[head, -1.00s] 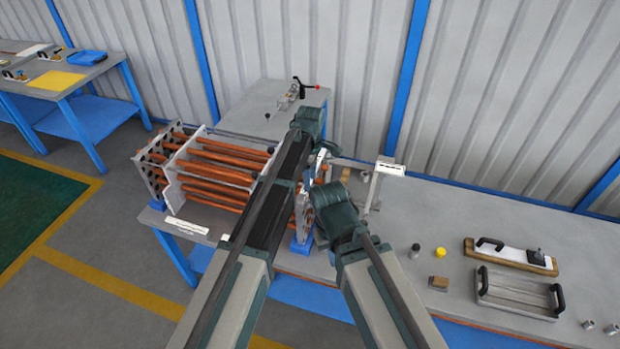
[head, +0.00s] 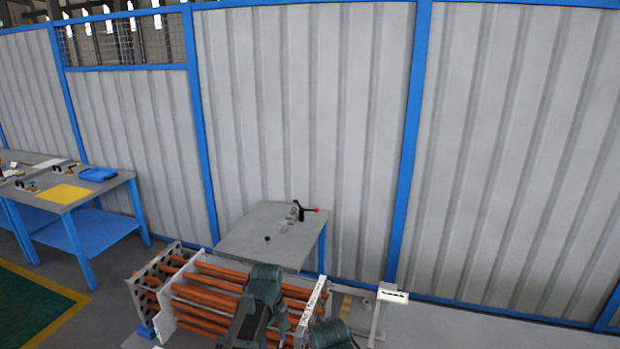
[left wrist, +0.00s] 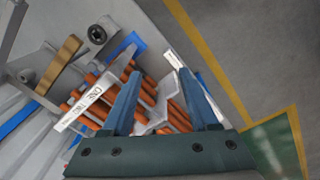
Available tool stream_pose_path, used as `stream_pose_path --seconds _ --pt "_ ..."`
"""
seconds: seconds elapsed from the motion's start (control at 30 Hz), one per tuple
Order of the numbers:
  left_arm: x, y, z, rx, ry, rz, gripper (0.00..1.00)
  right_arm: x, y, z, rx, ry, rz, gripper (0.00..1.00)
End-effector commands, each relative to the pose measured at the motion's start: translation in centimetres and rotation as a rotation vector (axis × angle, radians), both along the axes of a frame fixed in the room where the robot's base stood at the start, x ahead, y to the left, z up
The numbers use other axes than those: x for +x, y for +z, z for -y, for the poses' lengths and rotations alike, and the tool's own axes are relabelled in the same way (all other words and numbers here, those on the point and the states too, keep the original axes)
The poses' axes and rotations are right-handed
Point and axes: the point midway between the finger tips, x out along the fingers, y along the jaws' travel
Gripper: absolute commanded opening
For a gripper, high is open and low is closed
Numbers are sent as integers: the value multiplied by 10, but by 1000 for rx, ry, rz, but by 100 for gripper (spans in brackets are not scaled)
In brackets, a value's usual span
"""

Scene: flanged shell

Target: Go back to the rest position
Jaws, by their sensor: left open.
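The flanged shell unit stands on the bench in the lower middle of the head view, with orange-brown tubes (head: 210,297) running between a grey plate with holes (head: 150,290) and paler plates. My left gripper (left wrist: 158,88) is open in the left wrist view, its two blue fingers apart with nothing held between them. The tubes (left wrist: 147,90) and a pale labelled strip (left wrist: 85,103) show behind and beside the fingers. In the head view only dark links of my arms show at the bottom edge. My right gripper is out of the picture.
A small grey table (head: 255,237) with a black-handled clamp (head: 298,212) stands behind the unit. A white-topped stand (head: 392,294) is to the right. A blue-framed table (head: 75,205) is at far left. A corrugated wall closes the back.

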Motion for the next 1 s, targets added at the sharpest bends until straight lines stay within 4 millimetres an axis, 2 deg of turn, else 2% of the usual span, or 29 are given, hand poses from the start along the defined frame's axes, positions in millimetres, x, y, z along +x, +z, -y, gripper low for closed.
stream_pose_path --seconds 0.03,0.1,0.43,0.5,0.67,1.0 --pt "-28 0 -15 2 -81 7 60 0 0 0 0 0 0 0" --pt "-48 0 -29 7 -202 16 60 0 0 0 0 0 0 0" --pt "-125 0 -72 35 -635 46 60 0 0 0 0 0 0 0" --pt "-121 -23 -61 37 -673 36 60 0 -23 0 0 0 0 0" --pt "-129 -55 -39 47 -732 11 60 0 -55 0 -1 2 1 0" --pt "-159 -145 16 82 -895 -61 60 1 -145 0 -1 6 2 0"
